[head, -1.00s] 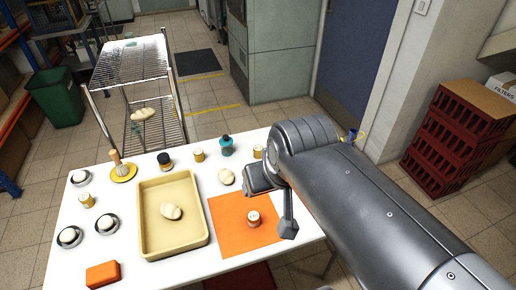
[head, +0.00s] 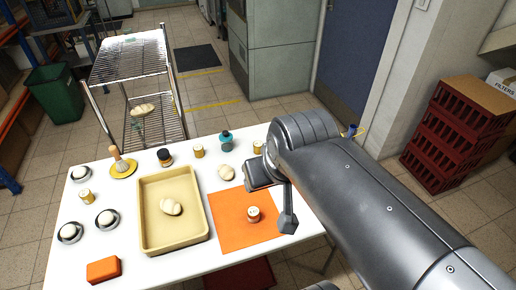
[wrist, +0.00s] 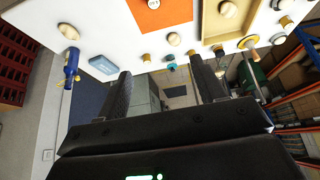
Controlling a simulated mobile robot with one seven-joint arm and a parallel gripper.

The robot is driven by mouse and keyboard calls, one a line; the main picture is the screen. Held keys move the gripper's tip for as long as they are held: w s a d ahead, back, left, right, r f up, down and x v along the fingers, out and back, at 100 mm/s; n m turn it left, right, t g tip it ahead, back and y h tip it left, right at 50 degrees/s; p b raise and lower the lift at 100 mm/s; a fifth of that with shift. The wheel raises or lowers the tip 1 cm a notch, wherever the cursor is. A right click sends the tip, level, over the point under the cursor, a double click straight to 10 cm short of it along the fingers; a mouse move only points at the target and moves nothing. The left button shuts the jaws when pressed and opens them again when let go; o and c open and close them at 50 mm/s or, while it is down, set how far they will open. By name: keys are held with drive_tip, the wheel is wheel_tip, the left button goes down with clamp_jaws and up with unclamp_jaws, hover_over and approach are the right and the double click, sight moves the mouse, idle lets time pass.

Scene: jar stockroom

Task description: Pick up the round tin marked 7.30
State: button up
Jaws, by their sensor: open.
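A small round tin with a pale, marked top (head: 253,214) stands on the orange mat (head: 230,238); it also shows at the top of the wrist view (wrist: 171,11). Its marking is too small to read. Other small gold-sided tins stand at the back middle (head: 199,150), the back right (head: 258,147) and the left (head: 86,196); I cannot read which is 7.30. My gripper (wrist: 162,88) is open and empty in the wrist view, its fingers apart with no tin between them.
A wire rack (head: 130,60) stands behind; red crates (head: 450,140) are at right.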

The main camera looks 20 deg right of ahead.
drive_tip(key=n+g, duration=0.2)
drive_tip(key=g, duration=0.2)
hover_over(258, 144)
drive_tip(key=s+d, duration=0.1)
wheel_tip(258, 144, down, 24)
drive_tip(key=shift+s+d+f, duration=0.15)
drive_tip(key=shift+f, duration=0.05)
drive_tip(key=f, duration=0.5)
drive_tip(key=shift+w+f, duration=0.15)
drive_tip(key=shift+w, duration=0.15)
drive_tip(key=f, duration=0.3)
drive_tip(key=a+f, duration=0.1)
drive_tip(key=f, duration=0.1)
drive_tip(key=shift+w+a, duration=0.1)
drive_tip(key=shift+w, duration=0.3)
drive_tip(key=c, duration=1.1)
